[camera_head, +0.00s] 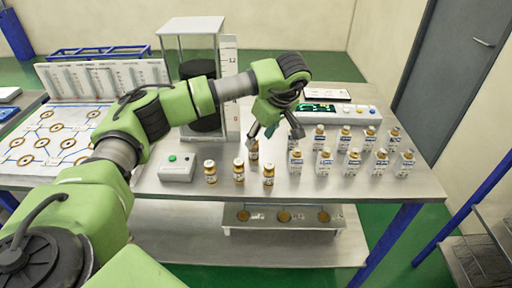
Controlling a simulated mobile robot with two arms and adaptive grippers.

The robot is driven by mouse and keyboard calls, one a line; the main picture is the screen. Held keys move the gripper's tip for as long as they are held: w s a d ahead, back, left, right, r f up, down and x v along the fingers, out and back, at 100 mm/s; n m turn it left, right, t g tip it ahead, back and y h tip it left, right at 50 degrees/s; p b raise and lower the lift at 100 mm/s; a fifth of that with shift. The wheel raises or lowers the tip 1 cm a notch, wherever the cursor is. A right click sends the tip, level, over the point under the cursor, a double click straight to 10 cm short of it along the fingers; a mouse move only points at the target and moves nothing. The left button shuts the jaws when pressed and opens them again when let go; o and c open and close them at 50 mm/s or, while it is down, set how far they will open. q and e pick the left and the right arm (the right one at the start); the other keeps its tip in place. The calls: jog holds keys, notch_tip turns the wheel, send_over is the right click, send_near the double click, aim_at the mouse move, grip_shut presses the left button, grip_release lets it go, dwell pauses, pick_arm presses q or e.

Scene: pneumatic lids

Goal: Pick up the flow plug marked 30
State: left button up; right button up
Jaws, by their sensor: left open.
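My left gripper (275,131) is open above the middle of the metal table, its fingers pointing down. An amber vial-like piece (254,150) stands just below its left finger, partly hidden; I cannot tell whether they touch. More amber pieces stand in front of it, at the left (210,172), middle (238,170) and right (268,175). Three round brown pieces with small labels sit on a low shelf (283,226) below the table front. The labels are too small to read, so I cannot tell which thing is the flow plug marked 30. My right gripper is out of view.
Several labelled bottles (325,162) stand in rows right of my gripper. A grey box with a green button (178,167) is at the left. A device with a green display (340,113) and a clear-sided stand (190,60) are behind. A diagram board (45,140) lies far left.

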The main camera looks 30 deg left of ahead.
aim_at(256, 145)
pick_arm(q)
jog(key=x, duration=0.3)
jog(key=shift+w, duration=0.1)
jog(key=shift+w+f, duration=0.15)
jog(key=shift+f, duration=0.2)
jog(key=shift+a+f+p, duration=0.35)
jog(key=shift+f+p, duration=0.1)
jog(key=shift+p, duration=0.15)
jog(key=p+x, duration=0.1)
jog(key=x, duration=0.2)
jog(key=shift+w+a+f, duration=0.15)
jog(key=shift+w+f, duration=0.05)
jog(key=shift+f, duration=0.1)
jog(key=shift+w+a+f, duration=0.1)
jog(key=shift+f, duration=0.15)
grip_shut()
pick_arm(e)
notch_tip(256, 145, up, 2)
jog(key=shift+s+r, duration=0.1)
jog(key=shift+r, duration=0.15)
